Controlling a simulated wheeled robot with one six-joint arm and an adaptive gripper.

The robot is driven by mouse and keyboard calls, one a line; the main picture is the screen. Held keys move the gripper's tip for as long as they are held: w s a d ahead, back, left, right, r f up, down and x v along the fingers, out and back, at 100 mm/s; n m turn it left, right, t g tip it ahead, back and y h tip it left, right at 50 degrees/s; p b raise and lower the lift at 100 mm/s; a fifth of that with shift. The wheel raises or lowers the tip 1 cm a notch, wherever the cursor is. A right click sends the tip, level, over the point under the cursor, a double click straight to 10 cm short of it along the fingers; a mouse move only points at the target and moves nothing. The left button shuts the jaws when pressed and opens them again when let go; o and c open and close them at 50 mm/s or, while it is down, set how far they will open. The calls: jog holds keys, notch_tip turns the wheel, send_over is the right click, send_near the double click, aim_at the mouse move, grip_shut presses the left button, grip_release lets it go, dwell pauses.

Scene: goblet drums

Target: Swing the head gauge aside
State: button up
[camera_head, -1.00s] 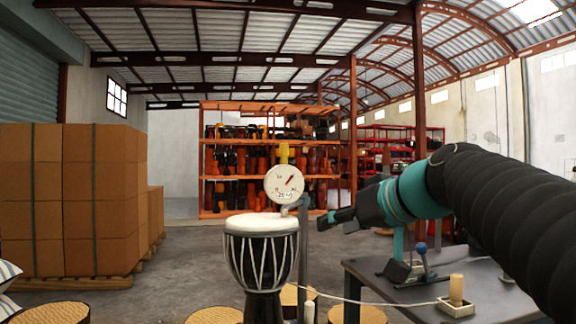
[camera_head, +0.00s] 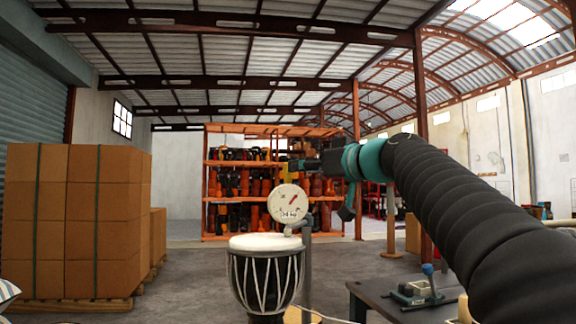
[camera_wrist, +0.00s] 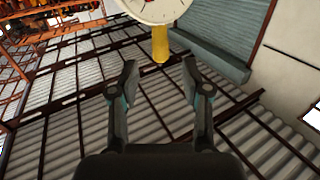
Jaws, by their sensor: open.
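The head gauge has a round white dial (camera_head: 288,203) with a red needle, on a grey post beside a goblet drum. The drum (camera_head: 265,277) is black with white ropes and a pale head. In the wrist view the dial (camera_wrist: 155,8) is cut off by the top edge. A yellow handle (camera_wrist: 160,44) sticks out from it towards my gripper (camera_wrist: 160,70). The handle's end lies about level with the open fingertips, midway between them, with gaps on both sides. In the head view my gripper (camera_head: 293,165) is level, just above the dial, and partly hides the handle.
A dark table (camera_head: 400,298) with a small clamp-like device (camera_head: 416,291) stands at right, below my arm. Stacked cardboard boxes (camera_head: 75,220) stand at left. An orange rack (camera_head: 262,143) of drums is behind. Open floor lies between.

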aim_at(288, 184)
jog(key=p+x, duration=0.1)
jog(key=x, duration=0.5)
jog(key=shift+w+a, duration=0.1)
jog(key=shift+w, duration=0.05)
grip_shut()
